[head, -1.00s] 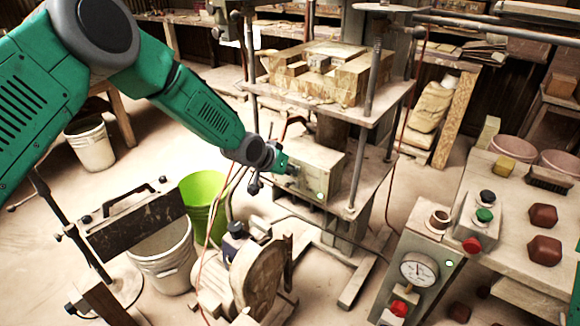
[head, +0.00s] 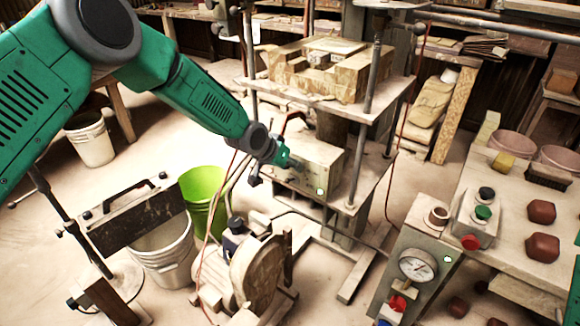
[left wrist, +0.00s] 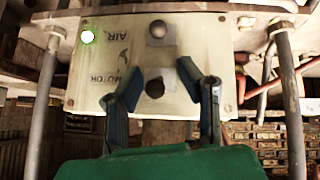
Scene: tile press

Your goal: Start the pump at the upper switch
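The pale switch box (head: 330,160) is under the press table, with a lit green lamp (head: 320,191). The left wrist view shows its face (left wrist: 190,103) upside down, with AIR and MOTOR lettering. A grey round knob (left wrist: 157,31) sits at the picture's top, and a dark knob (left wrist: 155,88) sits lower. My left gripper (head: 287,157) is at the box's left face. In the left wrist view its fingers (left wrist: 158,76) are apart, one on each side of the dark knob. I cannot tell whether they touch it. My right gripper is out of view.
A gauge box (head: 420,267) and a button box (head: 475,220) stand at the right. The press table (head: 290,92) and its posts are close around the switch box. A green bucket (head: 204,188), a white bucket (head: 165,250) and a round machine (head: 258,275) stand below my left arm.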

